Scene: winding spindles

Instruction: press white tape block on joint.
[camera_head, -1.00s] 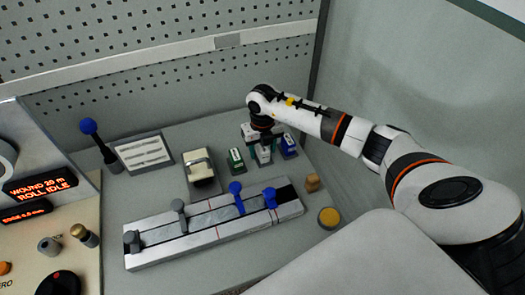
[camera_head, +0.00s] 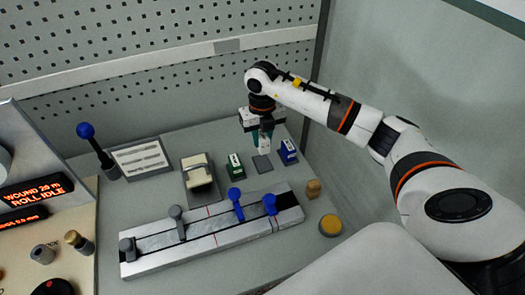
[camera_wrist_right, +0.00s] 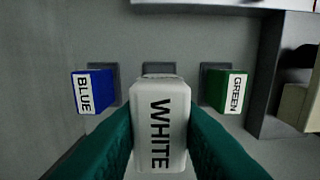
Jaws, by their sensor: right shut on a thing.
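My right gripper (camera_head: 264,139) is shut on the white tape block (camera_head: 265,146) and holds it above its grey pad. In the right wrist view the block (camera_wrist_right: 159,124) sits between the teal fingers, its WHITE label facing the camera. The green block (camera_head: 235,166) stands left of the pad and the blue block (camera_head: 288,151) right of it; both also show in the right wrist view, blue (camera_wrist_right: 93,91) and green (camera_wrist_right: 226,90). The metal splicing bar (camera_head: 210,229) lies in front, with a dark strip, red marks and blue and grey clamps. My left gripper is not in view.
The bare grey pad (camera_head: 262,164) lies below the held block. A cream-topped block on a grey stand (camera_head: 197,171), a blue-knobbed lever (camera_head: 85,130) and a labelled board (camera_head: 144,157) stand left. A yellow disc (camera_head: 330,225) and tan piece (camera_head: 313,188) lie at right.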

